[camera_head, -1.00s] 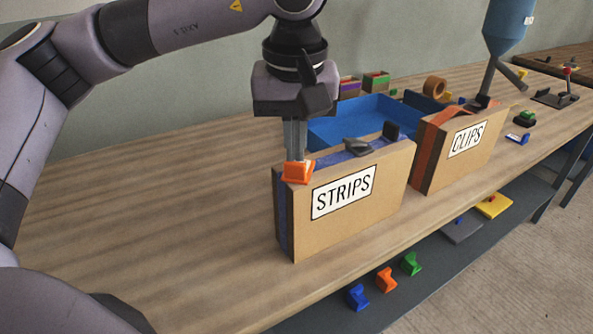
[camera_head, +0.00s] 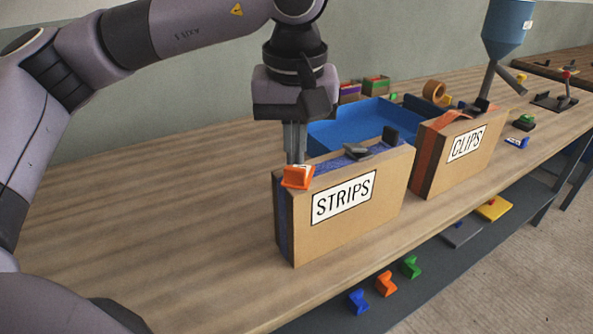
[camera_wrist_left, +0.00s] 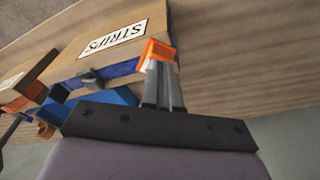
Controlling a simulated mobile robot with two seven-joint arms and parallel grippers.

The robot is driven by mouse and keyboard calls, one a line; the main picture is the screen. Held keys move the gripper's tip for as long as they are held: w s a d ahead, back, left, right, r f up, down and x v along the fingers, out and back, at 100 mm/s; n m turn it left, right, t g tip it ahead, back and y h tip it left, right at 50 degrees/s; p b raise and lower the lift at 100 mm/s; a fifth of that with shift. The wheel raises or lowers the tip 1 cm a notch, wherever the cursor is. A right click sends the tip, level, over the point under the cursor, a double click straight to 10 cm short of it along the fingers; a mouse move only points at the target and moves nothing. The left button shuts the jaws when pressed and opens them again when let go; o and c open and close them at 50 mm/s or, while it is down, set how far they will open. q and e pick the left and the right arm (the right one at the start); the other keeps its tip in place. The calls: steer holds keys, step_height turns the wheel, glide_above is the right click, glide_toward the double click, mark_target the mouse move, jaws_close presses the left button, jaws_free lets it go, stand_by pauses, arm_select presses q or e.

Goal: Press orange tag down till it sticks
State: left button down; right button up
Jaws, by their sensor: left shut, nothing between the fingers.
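The orange tag (camera_head: 298,177) sits at the top left corner of the cardboard box labelled STRIPS (camera_head: 385,205). In the left wrist view the orange tag (camera_wrist_left: 157,52) shows right at the fingertips, over the box corner. My left gripper (camera_head: 295,163) points straight down with its fingers together, nothing held between them. Its tips meet the upper side of the tag; whether they press on it or only hover close, I cannot tell. The tag covers part of the box corner. My right gripper is not seen.
A blue tray (camera_head: 360,122) stands behind the STRIPS box. A box labelled CLIPS (camera_head: 487,150) stands to its right. A grey clip-like piece (camera_head: 357,152) lies on the STRIPS box top. The table's left part (camera_head: 170,200) is clear.

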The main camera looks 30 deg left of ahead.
arm_select(q)
steer(key=shift+r+p, duration=2.15)
steer(key=shift+r, duration=0.9)
